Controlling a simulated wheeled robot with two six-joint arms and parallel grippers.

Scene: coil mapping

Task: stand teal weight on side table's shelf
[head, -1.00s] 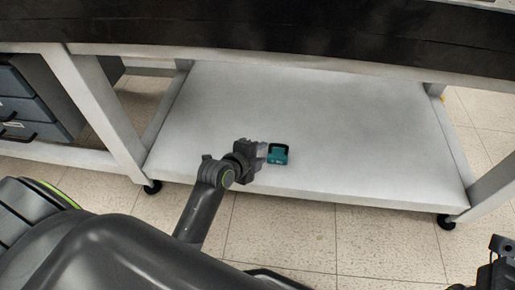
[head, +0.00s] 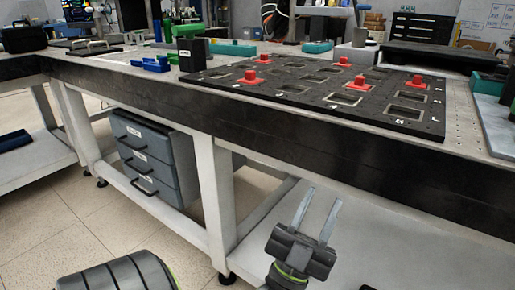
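My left gripper (head: 322,196) is raised in front of the bench, over the lower shelf. Its two pale fingers are apart with nothing between them. The white lower shelf (head: 385,245) shows only in part at the bottom right, below the bench's dark front edge. The teal weight on the shelf in the earlier head view is outside the view now. My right gripper cannot be made out.
A black board (head: 310,88) with square recesses and several red pieces lies on the bench top. A grey drawer unit (head: 150,160) stands under the bench at left. A white leg (head: 214,195) stands between it and the shelf.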

